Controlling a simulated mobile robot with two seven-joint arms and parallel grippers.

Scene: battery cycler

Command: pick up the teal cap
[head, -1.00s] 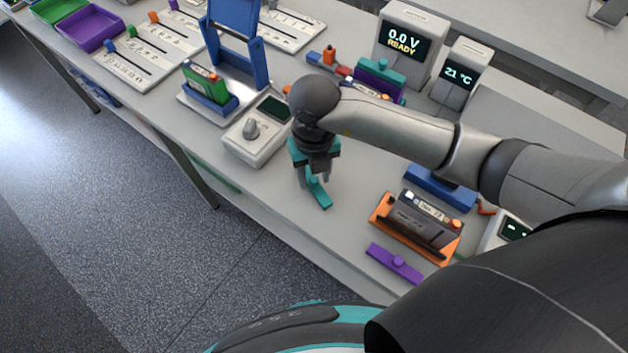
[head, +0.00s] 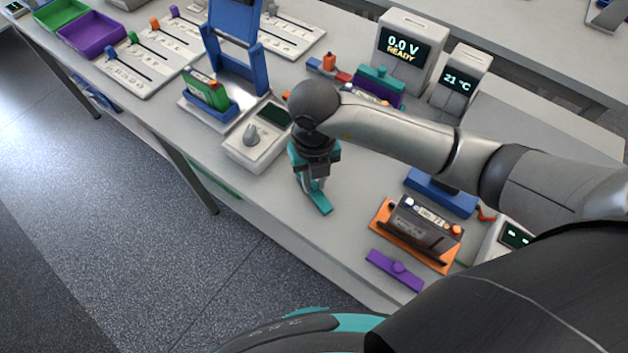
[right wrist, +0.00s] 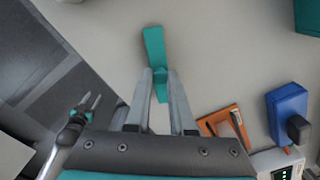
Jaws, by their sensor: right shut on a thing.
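The teal cap (head: 320,204) is a flat teal bar with a small raised grip in its middle, at the table's front part. It also shows in the right wrist view (right wrist: 154,44). My right gripper (head: 315,187) points down over it and is shut on the cap's grip, with a fingertip on each side. It also shows in the right wrist view (right wrist: 160,74). I cannot tell whether the cap is clear of the table. My left gripper (right wrist: 89,103) shows only in the right wrist view, small, off the table's edge, its fingers apart and empty.
To the right stand an orange tray (head: 382,214) with a dark battery, and a purple cap (head: 394,270) lies near the front edge. A grey box with a knob (head: 250,135) and a blue-framed fixture (head: 240,70) stand left. The table around the teal cap is clear.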

